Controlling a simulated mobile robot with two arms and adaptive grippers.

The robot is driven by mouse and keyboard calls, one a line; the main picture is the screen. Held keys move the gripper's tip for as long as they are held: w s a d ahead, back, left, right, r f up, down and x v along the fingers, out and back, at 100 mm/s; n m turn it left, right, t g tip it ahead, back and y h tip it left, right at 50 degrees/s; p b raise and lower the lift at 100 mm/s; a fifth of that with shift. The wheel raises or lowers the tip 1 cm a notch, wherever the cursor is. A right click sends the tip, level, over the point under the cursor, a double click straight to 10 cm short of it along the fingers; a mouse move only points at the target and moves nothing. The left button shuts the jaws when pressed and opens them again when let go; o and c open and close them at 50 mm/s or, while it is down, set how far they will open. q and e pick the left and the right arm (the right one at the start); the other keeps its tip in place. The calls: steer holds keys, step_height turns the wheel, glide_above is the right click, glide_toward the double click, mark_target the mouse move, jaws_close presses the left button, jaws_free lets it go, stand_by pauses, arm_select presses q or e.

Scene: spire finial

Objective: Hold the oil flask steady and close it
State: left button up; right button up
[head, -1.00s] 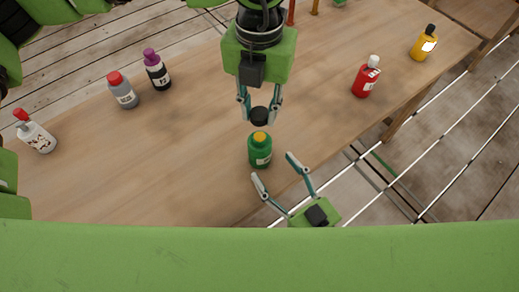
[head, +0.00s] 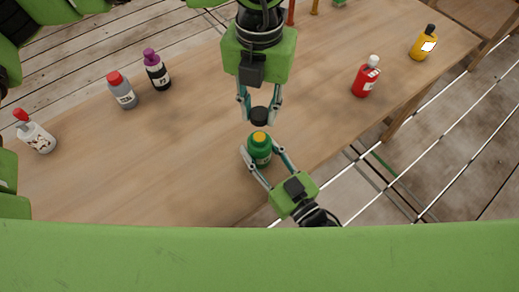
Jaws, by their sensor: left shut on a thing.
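The oil flask looks to be the green bottle (head: 260,153) with a pale label and an orange top, standing upright near the table's front edge. My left gripper (head: 259,113) comes down from above and is shut on a small black cap (head: 259,117). It holds the cap just beyond the flask, apart from it. My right gripper (head: 261,147) reaches in from the lower right. Its open fingers stand on either side of the green bottle. I cannot tell whether either finger touches it.
A grey bottle (head: 122,91), a purple-topped black bottle (head: 157,70) and a white bottle (head: 38,138) stand on the wooden table (head: 180,150) at left. A red bottle (head: 365,80) and a yellow bottle (head: 423,44) stand at right. The table between is clear.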

mark_target(260, 137)
jaws_close()
arm_select(q)
steer(key=shift+f, duration=2.5)
steer(key=shift+f, duration=0.15)
steer(key=shift+f, duration=0.75)
steer(key=shift+f, duration=0.55)
